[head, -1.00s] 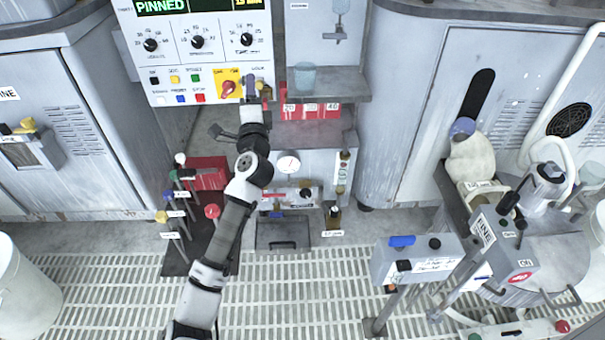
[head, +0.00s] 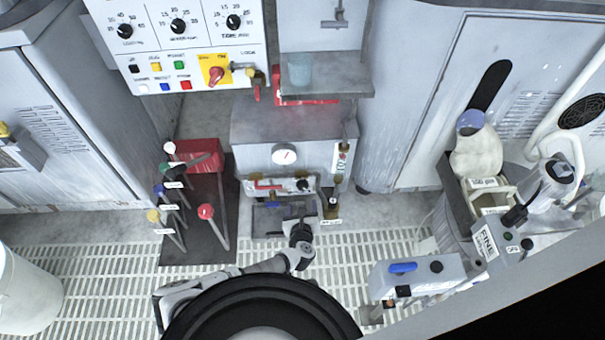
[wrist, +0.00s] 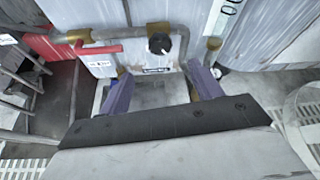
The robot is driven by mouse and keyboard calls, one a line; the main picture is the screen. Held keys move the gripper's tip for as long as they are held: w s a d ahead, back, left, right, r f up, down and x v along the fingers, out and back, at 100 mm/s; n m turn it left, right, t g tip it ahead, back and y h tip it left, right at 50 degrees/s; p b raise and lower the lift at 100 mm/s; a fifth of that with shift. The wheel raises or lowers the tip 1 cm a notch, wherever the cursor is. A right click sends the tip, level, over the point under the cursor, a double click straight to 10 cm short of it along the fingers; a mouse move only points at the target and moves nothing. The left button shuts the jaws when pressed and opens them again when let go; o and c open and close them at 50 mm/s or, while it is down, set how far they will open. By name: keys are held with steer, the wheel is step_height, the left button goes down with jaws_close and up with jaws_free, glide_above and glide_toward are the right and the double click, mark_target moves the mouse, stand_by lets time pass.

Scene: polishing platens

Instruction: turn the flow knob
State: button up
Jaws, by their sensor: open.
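A small round black knob (wrist: 159,43) sits on the pipework in the wrist view, between and beyond my fingers, with a white label under it. In the head view the black knob (head: 303,185) is on the front of the low grey unit, right of a red lever (head: 265,185). My gripper (wrist: 160,87) is open and empty, its two purple fingers spread apart. They are short of the knob and do not touch it. In the head view my wrist is low in front of the unit, and the fingers are hard to make out.
A red lever (wrist: 98,48) on a brass-fitted pipe is left of the knob in the wrist view. In the head view a rack of coloured levers (head: 206,211) stands left and a grey tray (head: 270,222) lies below. A pressure gauge (head: 284,154) is above.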

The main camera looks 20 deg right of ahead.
steer(key=shift+b+x, duration=2.4)
steer(key=shift+x, duration=4.45)
steer(key=c, duration=1)
steer(key=shift+o, duration=0.2)
steer(key=shift+r, duration=0.1)
steer(key=shift+m+p, duration=0.3)
steer(key=shift+p, duration=0.25)
steer(key=shift+s+r+m+y+p, duration=0.1)
steer(key=shift+m+y+p, duration=0.5)
steer(key=shift+p, duration=0.4)
steer(key=shift+m+t+y+p, duration=0.5)
steer(key=shift+m+y+p, duration=0.4)
steer(key=shift+m, duration=0.4)
